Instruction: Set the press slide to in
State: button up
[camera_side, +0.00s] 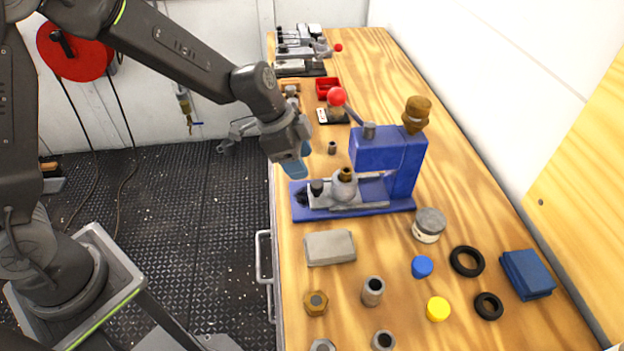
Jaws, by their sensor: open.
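A blue press (404,165) stands on the wooden bench, with a lever ending in a red ball at its upper left. The press slide (348,197) is a grey plate low on the blue base, with a black knob (316,187) at its left end. A round grey part with a brass piece sits above the slide. My gripper (294,168) is open, with its blue fingertips just above and left of the black knob. I cannot tell whether a fingertip touches the press. Nothing shows between the fingers.
A grey block (329,247), a lidded jar (428,225), a blue cap (422,266), a yellow cap (438,309), black rings (467,261) and metal bushings (373,290) lie in front of the press. A red bin (327,87) and clamps stand behind.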

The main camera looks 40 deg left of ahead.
aim_at(314, 184)
jog(key=x, duration=0.6)
jog(key=shift+d+f, duration=0.1)
jog(key=shift+f, duration=0.25)
grip_shut()
